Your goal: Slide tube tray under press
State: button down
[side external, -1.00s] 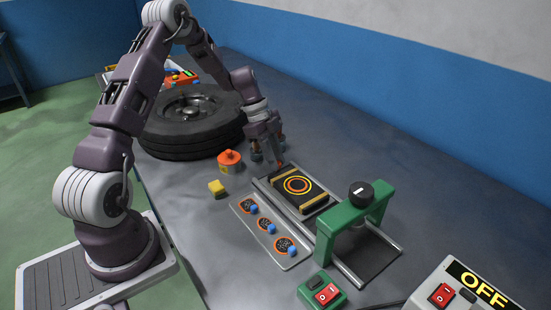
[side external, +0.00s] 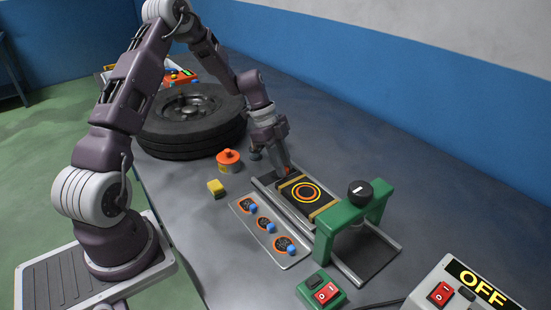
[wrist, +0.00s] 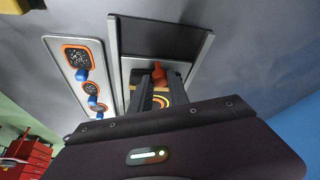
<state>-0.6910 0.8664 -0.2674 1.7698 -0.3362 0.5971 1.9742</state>
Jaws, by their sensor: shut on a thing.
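The tube tray (side external: 306,193) is a dark slab with tan strips and a yellow-orange ring on top. It lies on a grey railed track, its leading end close to the press. The green press (side external: 330,222) with a black knob (side external: 360,194) spans the track's near-right part. My gripper (side external: 286,170) is at the tray's far-left end, tilted down. In the wrist view, its fingers (wrist: 160,84) are shut on the tray's red-orange handle (wrist: 172,70). The fingers and gripper body hide much of the tray there.
A plate with dials and blue knobs (side external: 240,207) lies left of the track. A yellow block (side external: 216,187), an orange round item (side external: 228,158) and a tyre (side external: 195,145) are farther left. A green switch box (side external: 308,291) and an OFF box (side external: 452,273) stand in front.

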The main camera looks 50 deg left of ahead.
aim_at(323, 208)
jog(key=d, duration=1.6)
jog(key=shift+d, duration=0.35)
jog(key=c, duration=1.5)
grip_release()
jog(key=shift+d, duration=0.1)
jog(key=shift+c, duration=0.2)
jog(key=shift+a+r, duration=0.25)
jog(key=shift+r, duration=0.1)
jog(key=v, duration=0.6)
jog(key=shift+s+a+r, duration=0.1)
jog(key=shift+s+r, duration=0.05)
